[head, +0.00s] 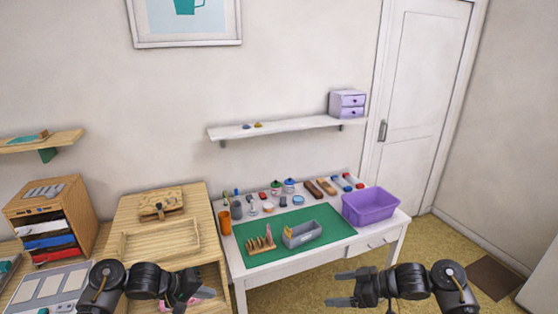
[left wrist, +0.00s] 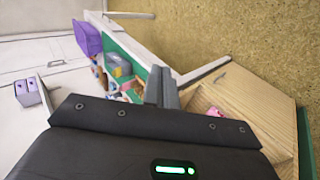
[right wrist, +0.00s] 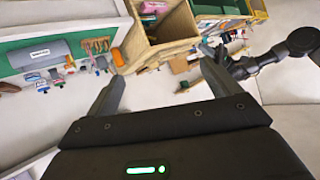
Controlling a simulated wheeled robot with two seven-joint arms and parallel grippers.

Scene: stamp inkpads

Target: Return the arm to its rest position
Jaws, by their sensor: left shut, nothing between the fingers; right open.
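My left gripper (head: 196,289) is shut and empty. It hangs in front of the wooden desk, at the lower left of the head view. In the left wrist view its closed fingers (left wrist: 161,88) meet, with the tables beyond them. My right gripper (head: 338,288) is open and empty, over the floor in front of the white table (head: 237,282). In the right wrist view its two fingers (right wrist: 160,88) stand wide apart. Both grippers are clear of the table and touch nothing that I can see.
The white table bears a green mat (head: 335,234), a grey box (head: 302,234), a stamp rack (head: 261,244) and a purple bin (head: 370,205). A wooden desk (head: 200,260) and a drawer organizer (head: 50,217) stand left.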

